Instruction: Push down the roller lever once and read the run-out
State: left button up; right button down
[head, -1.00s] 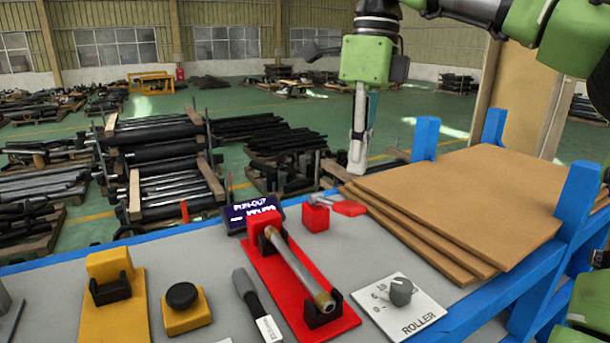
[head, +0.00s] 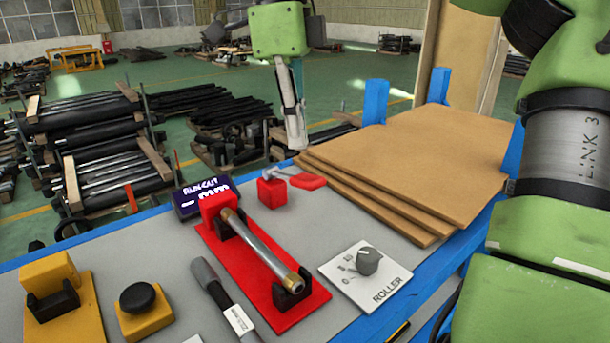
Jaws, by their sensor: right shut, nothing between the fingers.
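The roller lever is a small red block (head: 271,192) with a grey arm and a flat red paddle (head: 307,181), near the far edge of the bench. The paddle sits out to the right of the block, low over the bench. My right gripper (head: 297,146) points down with its fingers together and empty. Its tips show just above the lever in the picture, apart from it. The dark run-out display (head: 205,196) stands left of the lever. Its heading reads RUN-OUT; the line below looks like dashes and is too blurred to read surely. My left gripper is out of view.
A metal rod (head: 258,246) lies in a red cradle (head: 310,303) in front of the display. A ROLLER dial plate (head: 390,284) is to its right. Stacked brown boards (head: 420,170) lie right of the lever, between blue posts. A yellow block with a black button (head: 140,312) is at left.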

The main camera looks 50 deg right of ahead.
aim_at(301, 178)
jog(key=f, duration=0.3)
jog(key=shift+s+d, duration=0.2)
jog(key=shift+s, duration=0.15)
jog(key=shift+w+f, duration=0.1)
jog(key=shift+f, duration=0.45)
notch_tip(301, 178, down, 4)
jog(key=b, duration=0.3)
jog(key=shift+f, duration=0.2)
jog(key=shift+a+r, duration=0.1)
jog(key=w+a+r+p, duration=0.2)
jog(key=w+r, duration=0.1)
jog(key=r, duration=0.9)
jog(key=shift+w+r+p, duration=0.3)
jog(key=shift+r+p, duration=0.1)
